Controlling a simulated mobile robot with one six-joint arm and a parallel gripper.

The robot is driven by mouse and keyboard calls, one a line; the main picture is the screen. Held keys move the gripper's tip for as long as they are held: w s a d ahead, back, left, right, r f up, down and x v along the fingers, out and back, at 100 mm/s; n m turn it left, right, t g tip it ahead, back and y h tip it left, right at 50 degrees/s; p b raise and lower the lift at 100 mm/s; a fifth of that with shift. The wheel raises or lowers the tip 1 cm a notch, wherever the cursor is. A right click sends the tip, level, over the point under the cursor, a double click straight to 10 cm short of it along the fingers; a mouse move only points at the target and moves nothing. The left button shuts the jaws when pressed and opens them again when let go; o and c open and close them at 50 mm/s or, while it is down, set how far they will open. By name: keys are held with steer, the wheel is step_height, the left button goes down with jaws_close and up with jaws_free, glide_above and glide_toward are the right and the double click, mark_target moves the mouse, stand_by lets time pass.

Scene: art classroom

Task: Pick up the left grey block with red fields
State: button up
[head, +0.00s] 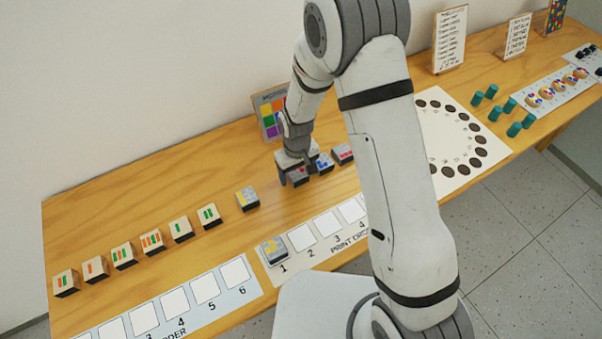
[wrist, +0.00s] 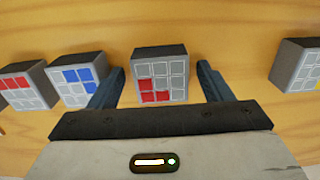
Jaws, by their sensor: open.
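The left grey block with red fields (head: 299,178) is under my gripper (head: 297,174) in the head view, partly hidden by it. In the wrist view this block (wrist: 160,75) sits between the two fingers of my gripper (wrist: 160,82), with a gap on either side. The fingers are open. A second grey block with red fields (head: 343,154) stands farther right in the head view and shows at the far left of the wrist view (wrist: 28,85).
A grey block with blue fields (head: 323,163) stands close beside the target, between the two red ones. A grey-yellow block (head: 247,198) stands to the left. Another block (head: 273,251) lies on the print order strip (head: 316,239). A colour chart (head: 268,112) stands behind.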

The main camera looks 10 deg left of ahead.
steer(key=shift+s+r, duration=0.15)
steer(key=shift+r, duration=0.05)
steer(key=shift+c, duration=1.4)
steer(key=c, duration=0.8)
steer(key=shift+r, duration=0.1)
